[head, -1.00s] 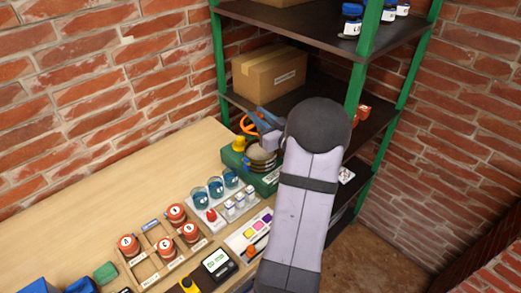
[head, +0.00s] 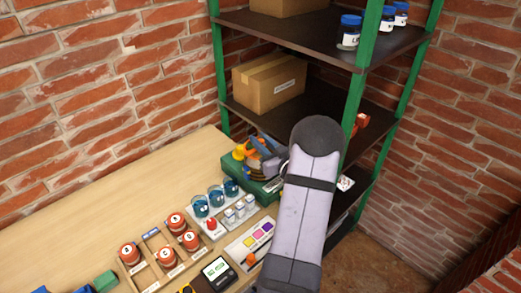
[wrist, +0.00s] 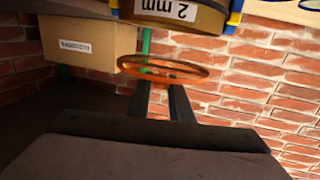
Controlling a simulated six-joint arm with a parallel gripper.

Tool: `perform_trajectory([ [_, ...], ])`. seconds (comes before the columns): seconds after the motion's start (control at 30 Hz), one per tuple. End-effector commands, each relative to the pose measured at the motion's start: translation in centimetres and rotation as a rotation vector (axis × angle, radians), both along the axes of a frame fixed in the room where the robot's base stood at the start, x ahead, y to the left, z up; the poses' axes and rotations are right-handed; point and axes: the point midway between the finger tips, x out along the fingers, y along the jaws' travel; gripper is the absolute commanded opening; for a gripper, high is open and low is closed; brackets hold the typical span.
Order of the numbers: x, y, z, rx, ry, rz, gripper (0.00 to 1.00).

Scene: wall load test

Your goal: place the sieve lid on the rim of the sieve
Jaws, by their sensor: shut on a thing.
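The sieve lid (wrist: 165,67) is an orange disc between my gripper's fingertips (wrist: 160,85) in the wrist view. My gripper is shut on it. The sieve (wrist: 165,16) is brass-coloured, with a "2 mm" label and blue and yellow clips. The wrist picture is upside down, so the lid is above the sieve rim, with a narrow gap showing between them. In the head view my gripper (head: 264,148) is over the sieve stack on the green case (head: 238,182). My gripper and arm hide much of the sieve and lid there.
A green-posted shelf with a cardboard box (head: 268,84) stands close behind. Blue beakers (head: 216,196) and small white bottles are in front of the case. Orange pots in a wooden rack (head: 152,240) are further left. The back left of the bench is clear.

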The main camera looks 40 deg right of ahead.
Motion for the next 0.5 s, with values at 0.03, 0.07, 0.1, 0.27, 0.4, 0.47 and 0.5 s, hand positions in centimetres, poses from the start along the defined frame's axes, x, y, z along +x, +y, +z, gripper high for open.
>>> perform_trajectory([
  [0.03, 0.0, 0.0, -0.3, 0.001, 0.000, 0.000, 0.00],
  [0.07, 0.0, 0.0, -0.5, 0.002, 0.000, 0.000, 0.00],
  [0.1, 0.0, 0.0, -0.9, 0.003, 0.000, 0.000, 0.00],
  [0.27, 0.0, 0.0, -2.7, 0.004, 0.001, -0.001, 0.00],
  [0.4, 0.0, 0.0, -3.8, 0.002, 0.001, -0.001, 0.00],
  [0.47, 0.0, 0.0, -4.0, 0.001, 0.001, -0.001, 0.00],
  [0.5, 0.0, 0.0, -4.1, 0.001, 0.000, -0.001, 0.00],
])
